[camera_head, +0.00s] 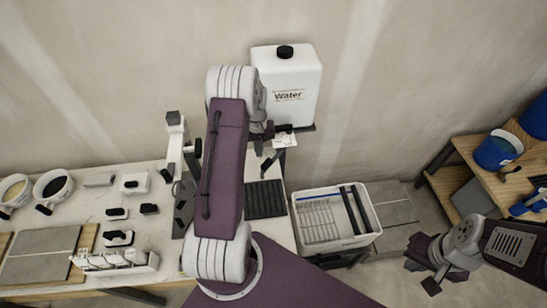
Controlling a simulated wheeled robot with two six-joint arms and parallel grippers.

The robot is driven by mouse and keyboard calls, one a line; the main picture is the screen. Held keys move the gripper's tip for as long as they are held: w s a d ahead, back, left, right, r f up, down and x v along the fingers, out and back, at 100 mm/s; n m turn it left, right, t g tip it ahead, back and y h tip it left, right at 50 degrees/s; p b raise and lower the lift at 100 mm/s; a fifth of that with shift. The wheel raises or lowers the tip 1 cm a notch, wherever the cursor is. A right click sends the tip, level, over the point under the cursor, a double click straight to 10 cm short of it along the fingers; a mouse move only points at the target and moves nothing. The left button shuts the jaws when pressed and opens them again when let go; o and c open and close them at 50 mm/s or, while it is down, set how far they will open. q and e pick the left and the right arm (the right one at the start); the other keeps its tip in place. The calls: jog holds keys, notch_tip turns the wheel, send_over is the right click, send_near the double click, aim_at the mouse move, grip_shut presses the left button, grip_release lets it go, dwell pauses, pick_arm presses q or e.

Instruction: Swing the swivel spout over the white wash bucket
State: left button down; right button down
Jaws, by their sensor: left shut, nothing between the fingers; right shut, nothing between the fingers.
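The white water container (290,85) with a black cap stands at the back middle. Below its front is a small tap area, where a dark angled piece (268,160) that looks like the swivel spout points down; my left arm partly hides it. The white wash bucket (375,236) is an open rectangular tub to the right of the table, with a grid and dark bars inside. My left gripper (283,129) is shut at the tap below the container; whether it touches the spout is unclear. My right gripper (432,286) is shut and empty at the lower right, away from the bucket.
The table (85,212) at left holds pans (53,186), a grey tile (42,250), a white rack (115,262) and small tools. A black ribbed mat (265,199) lies near the tap. A wooden shelf (465,185) with a blue bucket (497,152) stands at right.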

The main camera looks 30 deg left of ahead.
aim_at(275, 159)
pick_arm(q)
jog(key=shift+f, duration=0.15)
notch_tip(275, 159, down, 3)
jog(key=shift+f+b, duration=0.1)
jog(key=shift+b, duration=1.05)
jog(key=shift+s+d, duration=0.15)
jog(key=shift+d, duration=0.95)
jog(key=shift+s+d, duration=0.15)
jog(key=shift+d, duration=0.9)
